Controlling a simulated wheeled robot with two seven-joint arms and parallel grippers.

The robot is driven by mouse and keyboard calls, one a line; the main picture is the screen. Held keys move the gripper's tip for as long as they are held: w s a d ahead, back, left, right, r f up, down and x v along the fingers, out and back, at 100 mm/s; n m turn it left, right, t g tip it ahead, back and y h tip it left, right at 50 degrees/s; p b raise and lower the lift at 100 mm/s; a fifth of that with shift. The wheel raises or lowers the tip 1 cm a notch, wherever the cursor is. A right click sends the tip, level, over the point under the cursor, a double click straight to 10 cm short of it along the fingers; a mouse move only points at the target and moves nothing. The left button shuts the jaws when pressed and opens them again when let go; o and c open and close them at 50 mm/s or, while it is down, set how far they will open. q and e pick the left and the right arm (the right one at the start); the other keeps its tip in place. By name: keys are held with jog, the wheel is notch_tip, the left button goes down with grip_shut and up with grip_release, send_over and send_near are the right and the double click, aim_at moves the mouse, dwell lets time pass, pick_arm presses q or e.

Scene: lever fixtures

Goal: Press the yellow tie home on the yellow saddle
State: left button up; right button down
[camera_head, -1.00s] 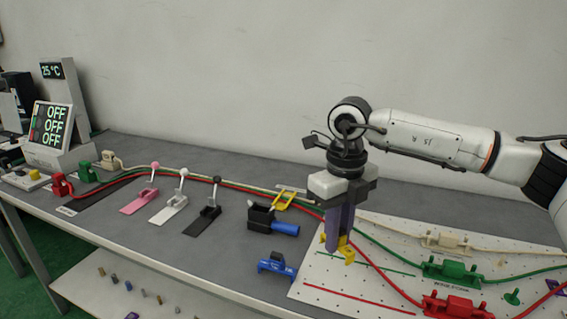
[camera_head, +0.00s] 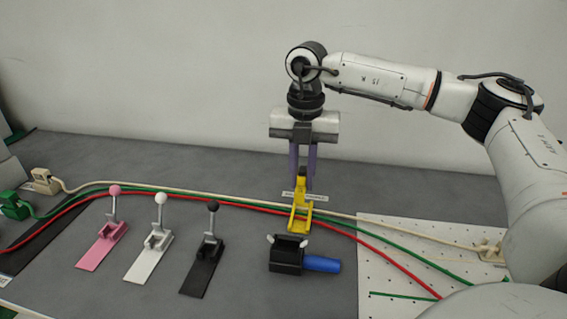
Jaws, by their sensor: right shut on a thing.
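My right gripper (camera_head: 302,174) has purple fingers pointing straight down, shut on the yellow tie (camera_head: 302,183). The fingers hide part of the tie. The yellow saddle (camera_head: 299,221) stands on the grey table directly below, where the cables run. The tie and saddle overlap in this view, so I cannot tell whether they touch or how far the tie is seated. My left gripper is not in view.
White, green and red cables (camera_head: 370,251) run across the table past the saddle. A black fixture (camera_head: 287,258) with a blue handle (camera_head: 322,264) stands just in front. Pink (camera_head: 102,245), white (camera_head: 149,255) and black (camera_head: 203,265) levers stand to the left. A white perforated board (camera_head: 385,270) lies at the right.

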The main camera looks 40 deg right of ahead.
aim_at(303, 188)
jog(key=shift+s+r, duration=0.1)
jog(key=shift+s, duration=0.15)
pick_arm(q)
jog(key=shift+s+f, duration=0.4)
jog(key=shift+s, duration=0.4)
pick_arm(e)
notch_tip(303, 188, down, 2)
jog(key=shift+w+f+b, duration=0.1)
jog(key=shift+b, duration=0.4)
jog(key=shift+f+b, duration=0.3)
jog(key=shift+f, duration=0.15)
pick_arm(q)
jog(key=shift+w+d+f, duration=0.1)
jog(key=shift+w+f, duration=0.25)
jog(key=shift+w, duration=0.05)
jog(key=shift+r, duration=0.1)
pick_arm(e)
jog(key=shift+f, duration=0.2)
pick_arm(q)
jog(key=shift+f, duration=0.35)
pick_arm(e)
jog(key=shift+f, duration=0.35)
